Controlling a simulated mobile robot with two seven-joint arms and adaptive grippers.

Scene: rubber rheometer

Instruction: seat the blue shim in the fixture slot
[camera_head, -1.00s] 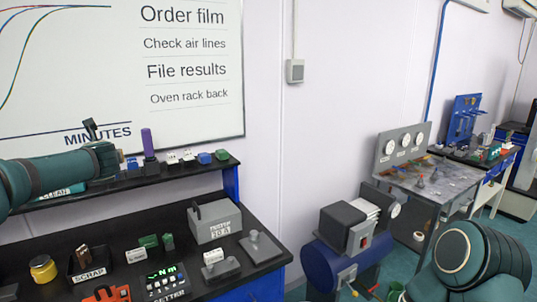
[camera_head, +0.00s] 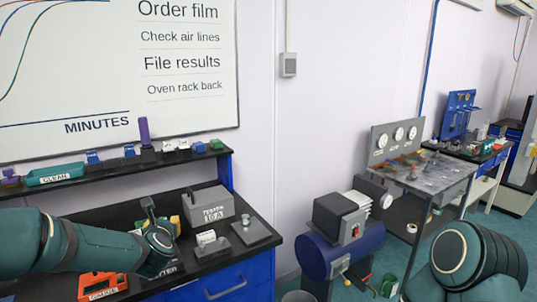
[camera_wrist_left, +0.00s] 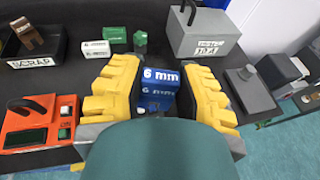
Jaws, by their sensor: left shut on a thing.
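The blue shim (camera_wrist_left: 160,78), marked "6 mm", lies between the yellow fingers of my left gripper (camera_wrist_left: 160,68) in the left wrist view. The gripper is shut on it. In the head view my left gripper (camera_head: 162,232) is over the black bench, left of the grey pieces; the shim cannot be made out there. I cannot tell for certain which piece is the fixture, and no slot shows clearly. My right gripper is out of view.
A grey box with a handle (camera_head: 208,207) stands behind the gripper. A grey plate with a knob (camera_head: 250,234) and a white-labelled block (camera_head: 206,238) are to the right. An orange device (camera_wrist_left: 38,124), a scrap tray (camera_wrist_left: 58,62) and green blocks (camera_wrist_left: 115,34) are nearby.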

